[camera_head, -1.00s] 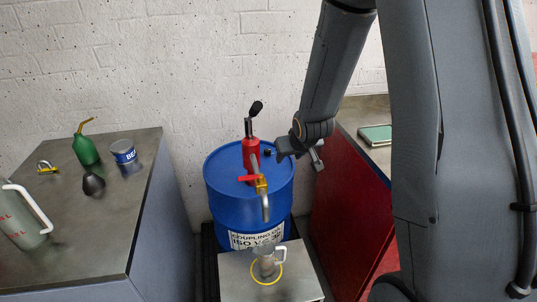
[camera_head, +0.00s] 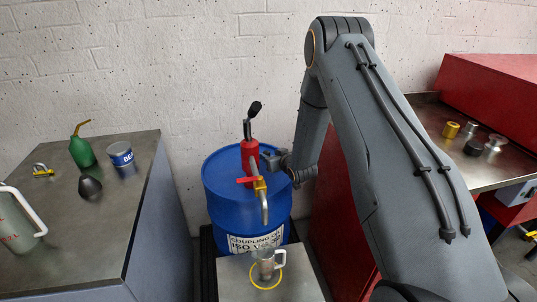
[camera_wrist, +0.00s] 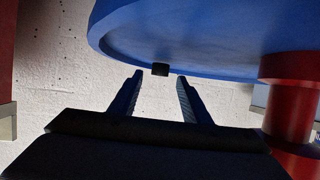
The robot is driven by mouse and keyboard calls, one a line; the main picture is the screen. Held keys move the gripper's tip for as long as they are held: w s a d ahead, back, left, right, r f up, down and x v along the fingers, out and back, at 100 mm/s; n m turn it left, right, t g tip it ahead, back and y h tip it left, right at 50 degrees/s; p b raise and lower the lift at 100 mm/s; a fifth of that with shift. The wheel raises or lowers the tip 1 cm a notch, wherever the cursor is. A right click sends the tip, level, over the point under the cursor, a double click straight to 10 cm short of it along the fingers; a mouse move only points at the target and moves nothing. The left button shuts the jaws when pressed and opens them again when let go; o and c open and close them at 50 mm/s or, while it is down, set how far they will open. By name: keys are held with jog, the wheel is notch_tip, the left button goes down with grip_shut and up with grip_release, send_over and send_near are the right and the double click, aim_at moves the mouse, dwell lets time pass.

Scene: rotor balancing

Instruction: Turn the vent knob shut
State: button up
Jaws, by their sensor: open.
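The vent knob (camera_wrist: 160,69) is a small black piece on the top of the blue drum (camera_head: 232,208). In the wrist view it sits between and just beyond the tips of my gripper (camera_wrist: 160,77), whose two fingers are apart with nothing between them. I cannot tell whether they touch it. In the head view my gripper (camera_head: 267,160) is over the right part of the drum's top, just right of the red pump (camera_head: 250,152), and the knob is not clearly visible there. The pump also shows at the right of the wrist view (camera_wrist: 288,105).
The pump's spout (camera_head: 265,206) hangs over a clear jug (camera_head: 266,265) on a metal stand (camera_head: 234,282). The left bench holds a green oil can (camera_head: 83,152), a tin (camera_head: 120,154) and other items. Small metal pieces (camera_head: 472,147) stand on the right bench.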

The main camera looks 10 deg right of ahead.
aim_at(267, 154)
jog(key=shift+x, duration=1.7)
jog(key=c, duration=1)
jog(key=shift+c, duration=0.2)
